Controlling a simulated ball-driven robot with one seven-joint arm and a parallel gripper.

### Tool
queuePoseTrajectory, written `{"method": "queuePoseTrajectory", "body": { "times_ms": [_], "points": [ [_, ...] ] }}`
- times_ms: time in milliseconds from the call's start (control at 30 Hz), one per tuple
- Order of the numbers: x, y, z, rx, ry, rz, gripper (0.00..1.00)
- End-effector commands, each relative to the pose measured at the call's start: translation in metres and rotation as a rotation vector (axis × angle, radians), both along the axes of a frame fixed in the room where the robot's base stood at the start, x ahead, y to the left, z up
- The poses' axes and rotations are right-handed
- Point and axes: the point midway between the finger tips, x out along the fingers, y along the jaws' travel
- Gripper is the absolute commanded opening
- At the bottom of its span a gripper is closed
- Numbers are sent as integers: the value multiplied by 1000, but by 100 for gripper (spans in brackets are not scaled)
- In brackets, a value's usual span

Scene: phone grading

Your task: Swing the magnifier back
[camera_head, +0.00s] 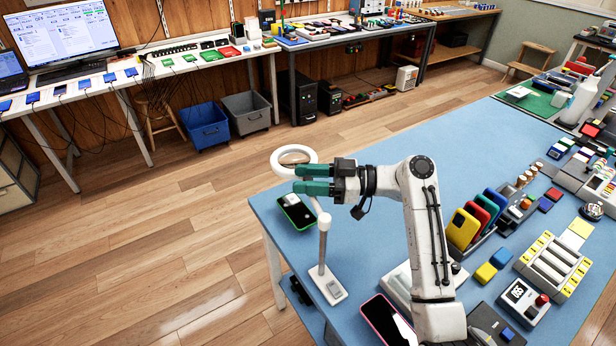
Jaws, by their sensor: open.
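The magnifier (322,225) is a white ring lens on a jointed arm, standing on a white base on the blue table's left part. Its ring head (276,163) is at the upper left, by the table's left corner. My gripper (296,179) has green fingers pointing left, open, just below and in front of the ring. Whether the fingers touch the ring or its arm I cannot tell. A phone with a green edge (296,211) lies on the table below the gripper.
A phone with a pink edge (388,322) lies at the table's front. Coloured phone cases (463,229) stand in a rack right of my arm. A white roller tray (553,266) and a small display box (523,301) are further right. The blue table's middle (450,160) is clear.

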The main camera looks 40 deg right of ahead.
Motion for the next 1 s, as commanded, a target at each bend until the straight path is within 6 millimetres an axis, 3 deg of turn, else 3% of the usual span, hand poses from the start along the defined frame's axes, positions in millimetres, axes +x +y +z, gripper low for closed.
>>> {"method": "queuePoseTrajectory", "body": {
  "times_ms": [100, 533, 1000],
  "points": [
    [0, 0, 0, 0, 0, 0, 42],
    [0, 0, 0, 0, 0, 0, 1],
    [-1, -1, 0, 0, 0, -4, 0]
  ]
}}
